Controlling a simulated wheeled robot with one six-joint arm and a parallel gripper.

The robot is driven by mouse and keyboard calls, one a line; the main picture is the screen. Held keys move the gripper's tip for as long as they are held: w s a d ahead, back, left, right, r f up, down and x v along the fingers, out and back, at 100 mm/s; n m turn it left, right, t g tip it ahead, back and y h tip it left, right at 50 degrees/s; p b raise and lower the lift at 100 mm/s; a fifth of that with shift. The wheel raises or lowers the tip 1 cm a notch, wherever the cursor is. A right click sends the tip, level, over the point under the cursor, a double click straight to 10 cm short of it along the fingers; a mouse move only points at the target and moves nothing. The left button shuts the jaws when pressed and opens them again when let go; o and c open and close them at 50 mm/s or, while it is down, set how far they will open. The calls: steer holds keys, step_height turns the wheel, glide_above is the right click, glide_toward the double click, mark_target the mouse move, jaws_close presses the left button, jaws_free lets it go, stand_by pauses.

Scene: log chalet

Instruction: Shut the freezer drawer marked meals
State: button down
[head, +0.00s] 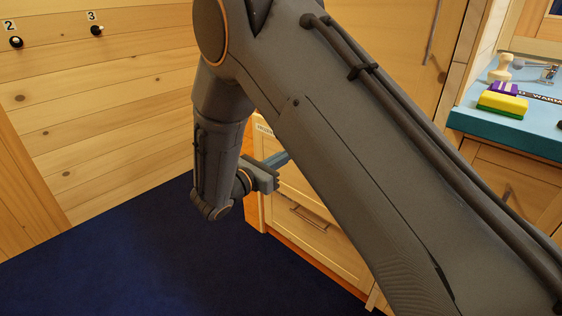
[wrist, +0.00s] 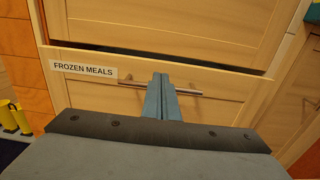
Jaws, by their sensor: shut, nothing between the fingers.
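The freezer drawer marked FROZEN MEALS (wrist: 225,84) has a pale wooden front with a white label (wrist: 84,69) and a metal bar handle (wrist: 190,92). A dark gap shows above its top edge in the wrist view, so it stands slightly open. My gripper (wrist: 161,82) is shut and empty, its fingertips in front of the handle; I cannot tell whether they touch it. In the head view, my gripper (head: 284,158) is at the upper drawer front, and my arm hides most of that drawer. Part of its label (head: 264,128) shows.
A lower drawer (head: 305,220) with a bar handle is below. A teal counter (head: 480,124) at right holds a yellow and purple block (head: 503,103). Blue floor (head: 170,265) is clear at left. Yellow objects (wrist: 15,118) show at the wrist view's left edge.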

steer(key=x, duration=0.8)
steer(key=shift+w+d+b, duration=0.25)
steer(key=shift+b, duration=0.2)
